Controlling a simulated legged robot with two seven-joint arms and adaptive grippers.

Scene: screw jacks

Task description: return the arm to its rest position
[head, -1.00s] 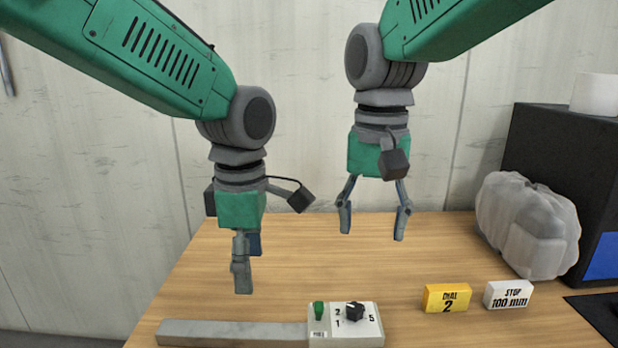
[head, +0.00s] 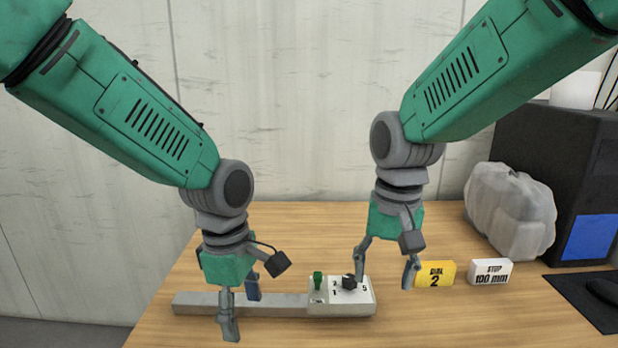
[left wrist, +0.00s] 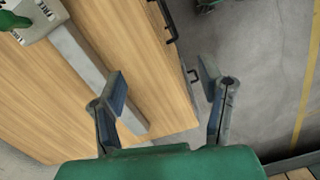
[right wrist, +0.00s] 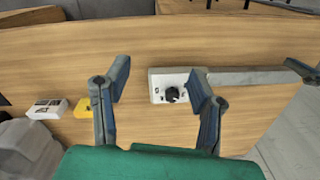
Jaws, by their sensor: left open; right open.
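My left gripper (head: 240,308) is open and empty, in front of the grey bar at the left of the table; its two fingers also show apart in the left wrist view (left wrist: 163,95). My right gripper (head: 386,272) is open and empty, above the table near the right end of the white dial box; its fingers show apart in the right wrist view (right wrist: 158,92). The white dial box (head: 357,296) has a black knob (head: 349,282) and a green part (head: 317,280) on top. The long grey bar (head: 275,305) runs left from the box.
A yellow "DIAL 2" block (head: 434,274) and a white "STOP 100 mm" block (head: 491,272) stand right of my right gripper. Further right are a pale wrapped lump (head: 510,212), a black case (head: 585,160) and a dark mat (head: 590,297). The table's back middle is clear.

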